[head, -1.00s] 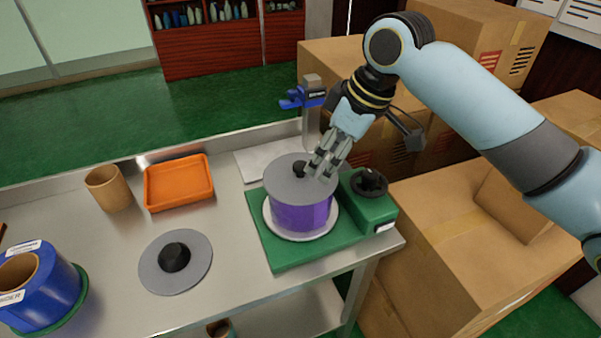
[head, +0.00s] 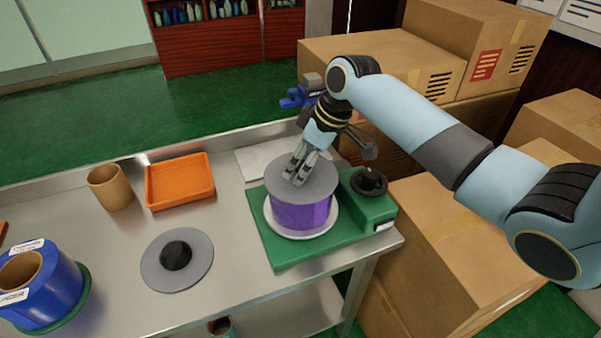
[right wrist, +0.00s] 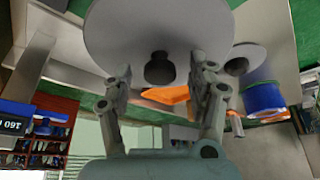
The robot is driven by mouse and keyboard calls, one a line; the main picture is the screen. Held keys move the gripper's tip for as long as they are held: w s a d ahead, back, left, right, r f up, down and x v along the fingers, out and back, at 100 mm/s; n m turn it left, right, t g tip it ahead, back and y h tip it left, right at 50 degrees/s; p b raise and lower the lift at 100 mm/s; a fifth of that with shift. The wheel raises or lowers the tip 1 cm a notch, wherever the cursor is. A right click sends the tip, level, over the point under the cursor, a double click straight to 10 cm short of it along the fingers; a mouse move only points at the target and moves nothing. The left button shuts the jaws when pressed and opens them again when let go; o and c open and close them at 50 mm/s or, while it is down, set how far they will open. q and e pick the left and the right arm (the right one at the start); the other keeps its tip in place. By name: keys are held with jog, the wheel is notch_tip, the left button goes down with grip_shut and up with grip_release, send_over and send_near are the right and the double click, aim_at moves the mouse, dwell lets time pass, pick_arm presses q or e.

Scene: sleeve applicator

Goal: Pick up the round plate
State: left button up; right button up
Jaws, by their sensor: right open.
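A round grey plate (head: 315,182) lies on top of a purple roll (head: 301,212). My right gripper (head: 296,176) is open just above this plate, with its fingers over the middle and hiding the knob in the head view. In the right wrist view the grey plate (right wrist: 145,28) and its black knob (right wrist: 160,70) show ahead of the spread fingers, and the right gripper (right wrist: 162,84) holds nothing. I cannot tell whether the fingers touch the plate. A second round grey plate (head: 152,270) with a black knob (head: 176,255) lies on the metal table. My left gripper is not in view.
The roll stands on a green machine base (head: 285,258) with a black dial (head: 369,181) beside it. An orange tray (head: 180,182), a cardboard tube (head: 110,187) and a blue roll (head: 48,290) stand on the table (head: 235,285). Cardboard boxes (head: 440,245) crowd the right.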

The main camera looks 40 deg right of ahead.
jog(key=shift+f, duration=0.1)
jog(key=shift+c, duration=0.3)
grip_shut()
